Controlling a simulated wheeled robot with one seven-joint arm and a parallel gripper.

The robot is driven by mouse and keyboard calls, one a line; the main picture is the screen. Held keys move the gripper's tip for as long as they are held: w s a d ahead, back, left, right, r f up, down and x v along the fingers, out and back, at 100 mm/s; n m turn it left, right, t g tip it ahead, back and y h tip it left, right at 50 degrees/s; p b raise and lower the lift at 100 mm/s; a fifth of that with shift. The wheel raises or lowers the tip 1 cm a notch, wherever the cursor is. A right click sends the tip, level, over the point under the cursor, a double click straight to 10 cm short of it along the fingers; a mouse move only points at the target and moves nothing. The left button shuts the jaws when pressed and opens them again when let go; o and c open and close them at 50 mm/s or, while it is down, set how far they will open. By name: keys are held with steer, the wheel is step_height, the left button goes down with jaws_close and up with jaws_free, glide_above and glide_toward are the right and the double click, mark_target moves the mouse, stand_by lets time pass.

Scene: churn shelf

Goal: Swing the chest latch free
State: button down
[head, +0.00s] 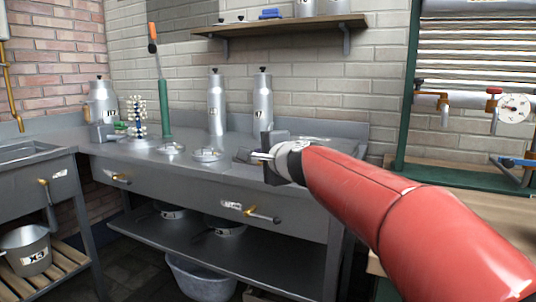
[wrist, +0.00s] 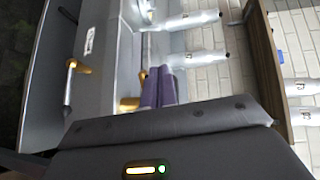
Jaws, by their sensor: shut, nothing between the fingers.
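I cannot make out a chest or its latch in either view. My gripper (head: 258,156) is at the end of my red arm, in front of the steel bench (head: 215,192) and roughly level with its top in the head view. In the wrist view, the two purple-grey fingers (wrist: 158,88) lie side by side, shut and empty. Part of the bench behind the gripper and arm is hidden.
Steel bottles (head: 216,108) stand at the bench's back, beneath a wooden shelf (head: 285,27). Brass-fitted handles (head: 250,212) stick out from the bench front. A sink counter (head: 35,152) stands left. Pipes with a gauge (head: 513,108) and a wooden worktop (head: 490,212) are right.

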steer(key=shift+w+a+p, duration=0.35)
steer(key=shift+w+a, duration=0.65)
steer(key=shift+w, duration=0.05)
steer(key=shift+s, duration=0.1)
stand_by(0.8)
